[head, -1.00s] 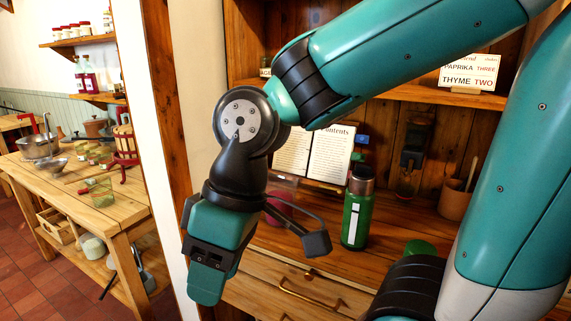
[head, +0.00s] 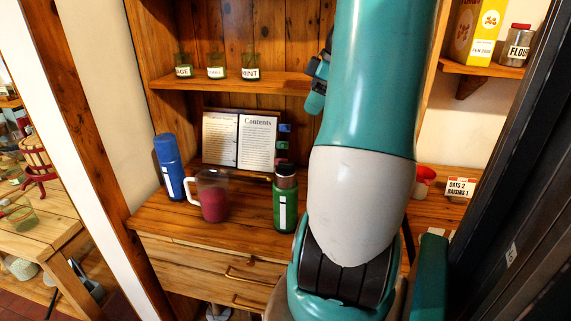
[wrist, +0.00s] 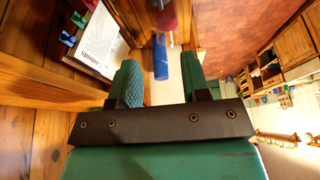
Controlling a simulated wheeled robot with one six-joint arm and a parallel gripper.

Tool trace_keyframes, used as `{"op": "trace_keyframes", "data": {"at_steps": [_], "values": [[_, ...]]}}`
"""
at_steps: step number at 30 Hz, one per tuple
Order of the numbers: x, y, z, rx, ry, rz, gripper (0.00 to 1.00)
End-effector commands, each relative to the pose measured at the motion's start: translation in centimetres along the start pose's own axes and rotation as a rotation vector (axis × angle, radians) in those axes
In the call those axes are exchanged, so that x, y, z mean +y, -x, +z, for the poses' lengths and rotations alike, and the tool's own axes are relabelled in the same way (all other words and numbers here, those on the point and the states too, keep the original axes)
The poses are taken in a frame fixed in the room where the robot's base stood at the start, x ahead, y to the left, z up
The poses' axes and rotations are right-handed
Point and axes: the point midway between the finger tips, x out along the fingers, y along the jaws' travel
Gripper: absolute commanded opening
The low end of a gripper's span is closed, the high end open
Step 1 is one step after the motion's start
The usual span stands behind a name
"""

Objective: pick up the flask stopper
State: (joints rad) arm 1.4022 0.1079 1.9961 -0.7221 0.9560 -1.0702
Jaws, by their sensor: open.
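A green flask (head: 286,208) stands upright on the wooden counter, with a dark brown-grey stopper (head: 285,172) on its top. A blue flask (head: 170,172) with a blue top stands at the counter's left; it also shows in the wrist view (wrist: 161,58), beyond the fingers. I cannot tell which flask's stopper is meant. My gripper (wrist: 160,75) is open and empty, its two green fingers apart in the wrist view. In the head view it is mostly hidden behind my arm, above the counter near the shelf.
A clear jug with dark red contents (head: 212,195) stands between the flasks. An open book (head: 240,140) leans behind them. Several labelled jars (head: 216,68) sit on the shelf above. A dark upright panel (head: 520,200) is at the right. A side table (head: 40,235) stands at the left.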

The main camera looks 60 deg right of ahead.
Motion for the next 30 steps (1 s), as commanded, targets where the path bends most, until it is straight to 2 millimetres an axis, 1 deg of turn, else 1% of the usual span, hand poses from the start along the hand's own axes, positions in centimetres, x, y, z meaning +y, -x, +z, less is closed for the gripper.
{"op": "trace_keyframes", "data": {"at_steps": [9,13,16,23,30], "values": [[-0.2,-6.8,-0.1,-0.002,-0.001,-0.009,0.43],[-0.2,-9.4,-0.1,-0.002,0.000,-0.007,0.43],[-0.1,-10.8,0.0,-0.001,0.000,-0.006,0.43],[-0.1,-12.3,0.0,-0.002,-0.002,-0.004,0.43],[0.0,-15.7,0.2,-0.002,-0.001,-0.006,0.43]]}}
